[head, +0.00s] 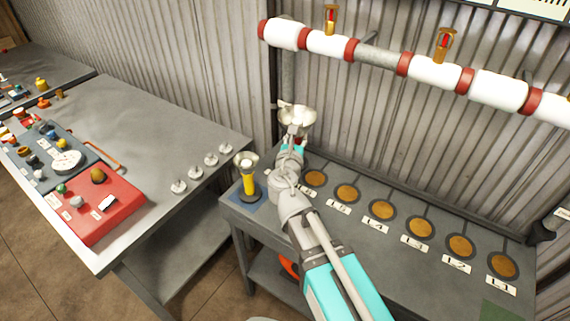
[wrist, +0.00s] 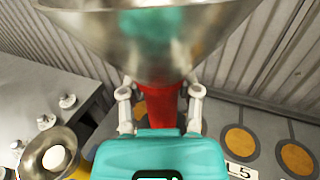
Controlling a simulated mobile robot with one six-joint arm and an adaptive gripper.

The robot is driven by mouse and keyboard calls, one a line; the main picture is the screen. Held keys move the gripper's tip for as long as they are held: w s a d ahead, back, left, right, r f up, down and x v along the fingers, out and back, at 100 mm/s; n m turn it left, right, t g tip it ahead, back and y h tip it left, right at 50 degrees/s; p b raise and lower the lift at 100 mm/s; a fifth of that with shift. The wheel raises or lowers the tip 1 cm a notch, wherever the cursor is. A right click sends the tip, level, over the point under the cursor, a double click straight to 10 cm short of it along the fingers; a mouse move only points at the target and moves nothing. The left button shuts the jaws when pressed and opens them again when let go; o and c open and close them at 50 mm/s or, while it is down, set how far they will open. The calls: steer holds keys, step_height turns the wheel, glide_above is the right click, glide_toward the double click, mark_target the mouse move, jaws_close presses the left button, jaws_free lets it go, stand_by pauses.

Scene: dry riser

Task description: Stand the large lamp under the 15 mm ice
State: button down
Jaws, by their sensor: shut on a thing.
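My gripper (head: 292,149) is shut on a large lamp with a wide silver bowl (head: 297,116) and a red body. The wrist view shows its red body (wrist: 161,107) between my fingers (wrist: 160,118), with the bowl (wrist: 150,35) above. The lamp is upright, held above the back left of the pad bench; its base is hidden. White ice sleeves (head: 328,43) (head: 432,72) (head: 497,90) lie along the pipe between red bands, with a bare grey stretch (head: 378,57). No thickness is readable on them. Round brown pads (head: 347,194) carry labels L1 to L6.
A yellow lamp with a silver bowl (head: 249,183) stands on a blue mat (head: 236,193) at the bench's left end. It also shows in the wrist view (wrist: 49,153). The left table (head: 160,125) holds a red case (head: 97,210) and several small silver pieces (head: 195,172). A vertical pipe (head: 288,75) stands behind the bowl.

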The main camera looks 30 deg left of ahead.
steer(key=w+a+f+b, duration=0.8)
steer(key=w+f+b, duration=0.1)
steer(key=w, duration=0.1)
steer(key=shift+a, duration=0.35)
stand_by(0.3)
steer(key=shift+f, duration=0.1)
steer(key=shift+w+a+f+b, duration=0.15)
steer(key=shift+f+b, duration=0.85)
steer(key=shift+w+a+f+b, duration=0.1)
steer(key=shift+a+f+b, duration=0.05)
steer(key=shift+f+b, duration=0.85)
